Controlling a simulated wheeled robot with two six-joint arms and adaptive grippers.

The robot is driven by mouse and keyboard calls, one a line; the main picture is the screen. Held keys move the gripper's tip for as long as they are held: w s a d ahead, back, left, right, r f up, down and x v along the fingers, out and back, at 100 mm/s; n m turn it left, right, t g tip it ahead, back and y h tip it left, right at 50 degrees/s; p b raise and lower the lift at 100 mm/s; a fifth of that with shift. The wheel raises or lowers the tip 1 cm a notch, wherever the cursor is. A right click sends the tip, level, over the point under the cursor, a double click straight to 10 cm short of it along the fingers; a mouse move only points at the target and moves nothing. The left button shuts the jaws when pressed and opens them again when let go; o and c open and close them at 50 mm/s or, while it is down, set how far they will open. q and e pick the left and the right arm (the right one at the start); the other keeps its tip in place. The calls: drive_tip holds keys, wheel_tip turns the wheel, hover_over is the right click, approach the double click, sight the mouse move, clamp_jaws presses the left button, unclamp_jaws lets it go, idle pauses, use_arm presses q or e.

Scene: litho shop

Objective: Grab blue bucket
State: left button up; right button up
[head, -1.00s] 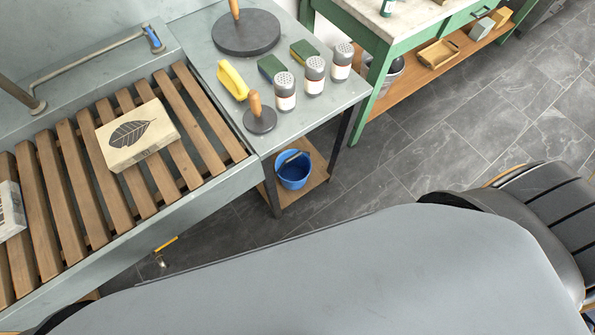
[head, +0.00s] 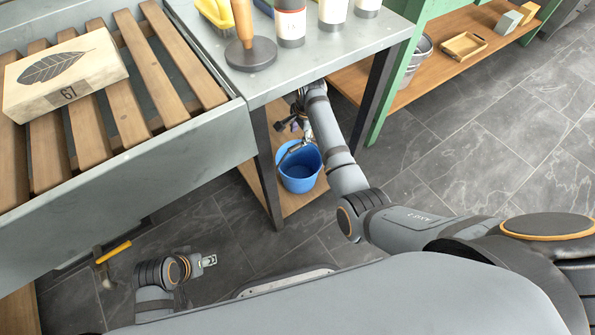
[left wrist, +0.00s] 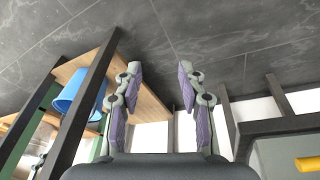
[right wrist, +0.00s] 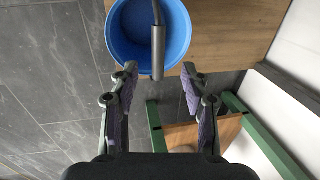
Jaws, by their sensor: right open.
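The blue bucket (head: 299,172) stands on the low wooden shelf under the metal table. Its handle with a grey grip crosses the opening. My right gripper (head: 293,125) reaches under the tabletop beside and above the bucket's far rim. In the right wrist view the bucket (right wrist: 118,40) is just beyond the fingertips. My right gripper (right wrist: 160,78) is open there, and the grip's end (right wrist: 157,70) appears between the fingertips; I cannot tell whether they touch. My left gripper (left wrist: 158,70) is open and empty, and the bucket also shows left of it in the left wrist view (left wrist: 78,92).
The table leg (head: 268,170) stands close left of the bucket, and the tabletop (head: 300,60) overhangs the shelf. A hammer (head: 110,255) with a yellow part is near my left arm. A grey metal bucket (head: 415,55) sits on the green table's shelf. The floor at right is open.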

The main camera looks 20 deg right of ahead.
sight(298, 145)
drive_tip(key=f, duration=0.1)
drive_tip(key=f+b, duration=0.1)
drive_tip(key=f, duration=0.2)
drive_tip(key=shift+w+a+f+b, duration=0.1)
drive_tip(key=shift+w+f+b, duration=0.2)
drive_tip(key=shift+w+b, duration=0.05)
drive_tip(key=shift+w+f+b, duration=0.1)
drive_tip(key=shift+f+b, duration=0.55)
drive_tip(key=shift+f, duration=0.2)
use_arm(q)
wheel_tip(298, 145, down, 3)
drive_tip(key=w+d+t, duration=0.1)
drive_tip(key=w+t, duration=0.1)
drive_tip(key=t, duration=0.1)
use_arm(e)
drive_tip(key=shift+w+f+b, duration=0.1)
drive_tip(key=shift+f+b, duration=0.25)
drive_tip(key=shift+f, duration=0.15)
drive_tip(key=shift+w+f+b, duration=0.2)
drive_tip(key=shift+f+b, duration=0.35)
drive_tip(key=shift+f, duration=0.45)
use_arm(q)
drive_tip(key=w+r+t, duration=0.6)
drive_tip(key=w+r, duration=0.3)
drive_tip(key=w, duration=0.2)
drive_tip(key=shift+a+r, duration=0.4)
use_arm(e)
drive_tip(key=shift+c, duration=0.2)
clamp_jaws()
